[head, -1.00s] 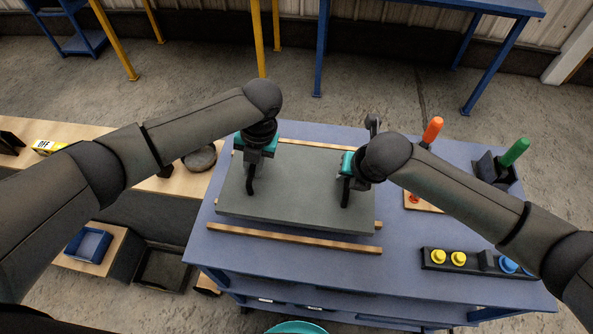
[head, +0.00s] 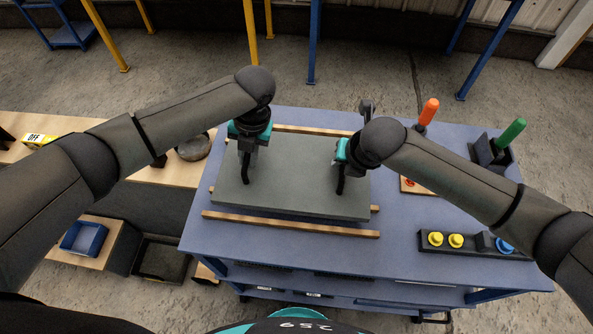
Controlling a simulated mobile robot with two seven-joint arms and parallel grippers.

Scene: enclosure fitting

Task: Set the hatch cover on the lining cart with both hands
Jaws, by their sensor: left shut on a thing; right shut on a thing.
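The hatch cover (head: 292,188) is a flat grey slab with two dark handles. It lies level over the blue-topped lining cart (head: 405,262), between wooden strips. My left gripper (head: 245,172) is shut on the handle at the cover's left end. My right gripper (head: 341,184) is shut on the handle at its right end. Ends of a further strip show at the cover's sides, and its middle is hidden. I cannot tell whether the cover touches the strips or hangs just above them.
A front wooden strip (head: 290,224) and a back strip (head: 300,130) lie on the cart. On its right are an orange-handled tool (head: 429,111), a green-handled tool (head: 511,132) and a black holder (head: 471,244) with yellow and blue pieces. A low wooden bench (head: 75,126) stands left.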

